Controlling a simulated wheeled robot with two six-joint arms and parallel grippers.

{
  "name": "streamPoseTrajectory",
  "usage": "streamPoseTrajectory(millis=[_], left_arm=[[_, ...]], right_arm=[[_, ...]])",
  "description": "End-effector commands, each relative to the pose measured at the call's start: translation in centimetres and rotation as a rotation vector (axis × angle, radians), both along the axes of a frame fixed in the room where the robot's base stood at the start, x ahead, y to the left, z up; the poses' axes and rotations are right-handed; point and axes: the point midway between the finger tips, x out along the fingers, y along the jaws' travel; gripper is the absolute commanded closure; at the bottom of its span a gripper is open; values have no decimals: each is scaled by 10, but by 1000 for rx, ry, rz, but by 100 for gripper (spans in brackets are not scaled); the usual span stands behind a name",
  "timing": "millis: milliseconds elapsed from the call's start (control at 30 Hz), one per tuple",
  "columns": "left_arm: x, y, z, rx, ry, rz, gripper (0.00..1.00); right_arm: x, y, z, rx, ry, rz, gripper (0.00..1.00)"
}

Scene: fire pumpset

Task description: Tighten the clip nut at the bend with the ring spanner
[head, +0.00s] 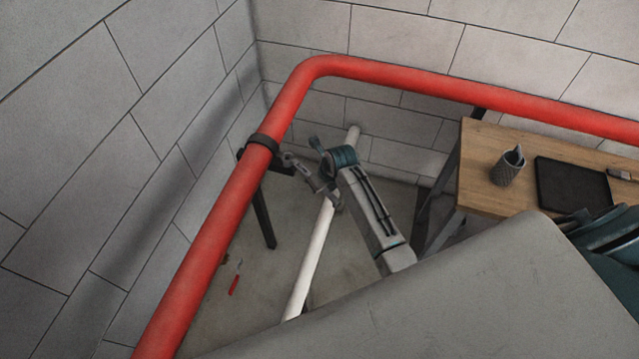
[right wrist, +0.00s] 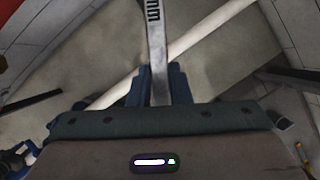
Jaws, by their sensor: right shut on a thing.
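The red pipe (head: 222,215) turns through a bend at the wall corner. A dark clip (head: 263,141) is around it just below the bend, on a black bracket. The clip nut is too small to make out. My right gripper (head: 318,183) is just right of the clip, shut on the ring spanner (head: 294,163), whose far end reaches to the clip. I cannot tell whether the ring is around the nut. In the right wrist view the spanner's shank (right wrist: 156,45) stands upright between the fingers (right wrist: 158,85); its ring end is out of frame. My left gripper is not in view.
A white pipe (head: 312,255) slants up from the floor behind my right gripper. A wooden table (head: 485,150) at the right holds a mesh cup (head: 508,167) and a black tray (head: 572,185). A small red-handled thing (head: 234,285) lies on the floor. Walls close in behind the pipe.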

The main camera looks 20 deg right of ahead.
Motion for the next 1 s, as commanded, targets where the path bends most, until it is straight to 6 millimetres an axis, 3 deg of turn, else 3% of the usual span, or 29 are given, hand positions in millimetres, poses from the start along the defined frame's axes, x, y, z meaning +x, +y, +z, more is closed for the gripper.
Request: streamPoseTrajectory(millis=[600, 1000], left_arm=[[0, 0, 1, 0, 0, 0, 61], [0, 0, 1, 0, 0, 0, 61]], right_arm=[[1, 0, 31, 0, -3, 0, 100], [0, 0, 33, 1, -2, 0, 100]])
